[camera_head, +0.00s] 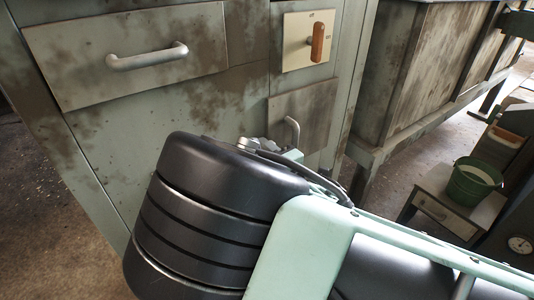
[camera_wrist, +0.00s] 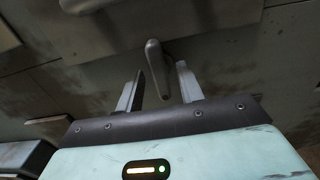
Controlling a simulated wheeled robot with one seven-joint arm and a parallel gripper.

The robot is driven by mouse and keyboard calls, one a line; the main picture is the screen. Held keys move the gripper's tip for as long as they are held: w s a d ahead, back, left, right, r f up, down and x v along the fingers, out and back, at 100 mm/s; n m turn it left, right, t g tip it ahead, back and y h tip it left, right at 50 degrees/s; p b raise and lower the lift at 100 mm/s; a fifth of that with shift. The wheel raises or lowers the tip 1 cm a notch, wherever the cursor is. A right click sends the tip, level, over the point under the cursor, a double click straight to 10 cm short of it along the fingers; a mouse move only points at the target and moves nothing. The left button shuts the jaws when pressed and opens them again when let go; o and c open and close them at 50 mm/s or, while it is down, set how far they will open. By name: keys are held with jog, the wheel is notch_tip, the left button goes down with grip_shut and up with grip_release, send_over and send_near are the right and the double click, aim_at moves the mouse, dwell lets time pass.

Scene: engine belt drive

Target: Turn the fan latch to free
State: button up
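A bent grey metal lever (camera_head: 293,130) stands out from a small stained plate (camera_head: 310,100) on the lower cabinet front. In the wrist view the lever (camera_wrist: 154,68) hangs down, with its lower end between the two fingers of my gripper (camera_wrist: 160,75). The fingers are apart, with a gap visible on both sides of the lever. In the head view my arm hides most of the gripper. An orange handle (camera_head: 318,42) stands upright on a cream plate (camera_head: 292,54) above, with small labels I cannot read. I cannot tell for certain which is the fan latch.
A drawer with a bar handle (camera_head: 147,57) is at the upper left of the cabinet. A stained bench (camera_head: 425,65) stands to the right.

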grip_shut()
jog(key=m, duration=0.4)
jog(key=shift+p, duration=0.3)
jog(key=m+b, duration=0.1)
jog(key=m, duration=0.4)
jog(key=m+b, duration=0.2)
jog(key=m, duration=0.3)
jog(key=shift+f+m, duration=0.1)
jog(key=shift+m, duration=0.2)
jog(key=shift+m+b, duration=0.9)
jog(key=shift+m, duration=0.7)
